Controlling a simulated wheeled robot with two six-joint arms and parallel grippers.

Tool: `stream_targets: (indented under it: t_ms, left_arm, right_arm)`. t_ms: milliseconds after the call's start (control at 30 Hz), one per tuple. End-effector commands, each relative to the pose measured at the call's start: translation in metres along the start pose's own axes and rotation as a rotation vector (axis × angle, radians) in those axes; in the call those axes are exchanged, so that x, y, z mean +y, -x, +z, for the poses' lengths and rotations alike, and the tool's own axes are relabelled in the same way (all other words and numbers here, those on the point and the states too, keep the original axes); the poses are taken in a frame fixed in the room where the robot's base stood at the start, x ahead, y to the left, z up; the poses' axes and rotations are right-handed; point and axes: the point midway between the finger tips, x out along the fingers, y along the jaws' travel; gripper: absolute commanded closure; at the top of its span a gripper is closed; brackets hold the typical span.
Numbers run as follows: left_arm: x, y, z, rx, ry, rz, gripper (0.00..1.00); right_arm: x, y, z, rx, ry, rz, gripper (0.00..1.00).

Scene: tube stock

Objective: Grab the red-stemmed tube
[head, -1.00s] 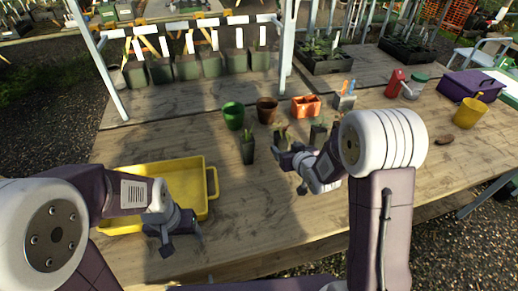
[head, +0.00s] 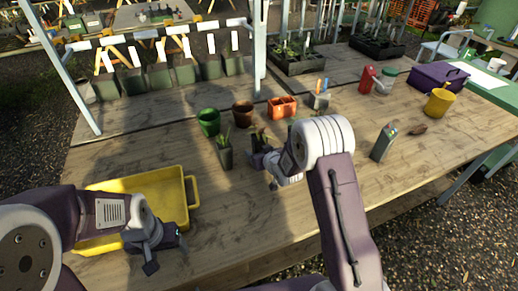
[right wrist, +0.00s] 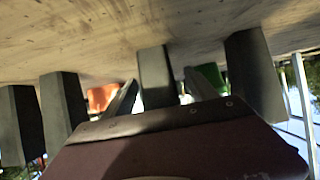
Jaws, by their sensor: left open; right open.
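Several dark square tubes with small plants stand on the bench; one tube (head: 225,156) is upright left of my right gripper. My right gripper (head: 266,172) is open, low over the bench, and partly hides another tube close to it. In the right wrist view, where the bench is at the top, a dark tube (right wrist: 157,82) shows between the two open fingers; I cannot tell whether it is inside them or beyond. Another tube (head: 384,142) stands right of my right arm. Stem colours are too small to tell. My left gripper (head: 163,252) is open and empty by the yellow tray.
The yellow tray (head: 190,195) lies at the left. A green pot (head: 209,122), a brown pot (head: 243,114) and an orange container (head: 282,107) stand behind the tubes. A purple box (head: 437,76) and yellow bucket (head: 438,103) are at the right. The bench front is mostly clear.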

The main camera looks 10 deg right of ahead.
Motion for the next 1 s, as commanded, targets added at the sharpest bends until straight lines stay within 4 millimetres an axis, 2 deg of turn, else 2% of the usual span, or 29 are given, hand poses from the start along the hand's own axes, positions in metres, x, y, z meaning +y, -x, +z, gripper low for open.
stream_targets:
  t_ms: [200, 233, 467, 667, 767, 1000]
  left_arm:
    - [0.000, 0.000, 0.000, 0.000, 0.000, 0.000, 0.33]
    - [0.000, 0.000, 0.000, 0.000, 0.000, 0.000, 0.33]
    - [0.000, 0.000, 0.000, 0.000, 0.000, 0.000, 0.33]
    - [0.000, 0.000, 0.000, 0.000, 0.000, 0.000, 0.33]
    - [0.000, 0.002, 0.000, 0.000, 0.000, 0.000, 0.33]
    - [0.000, 0.011, -0.001, 0.000, 0.000, 0.000, 0.33]
  right_arm:
    - [0.000, -0.003, 0.000, 0.000, -0.001, 0.000, 0.33]
    - [0.000, -0.002, 0.000, 0.000, -0.001, 0.000, 0.36]
    - [0.000, -0.002, 0.000, 0.000, -0.001, 0.000, 1.00]
    - [0.000, -0.002, -0.001, 0.000, -0.001, 0.001, 1.00]
    - [0.000, 0.002, -0.008, 0.002, 0.000, 0.001, 1.00]
    - [0.000, 0.029, -0.060, 0.006, 0.000, 0.001, 1.00]
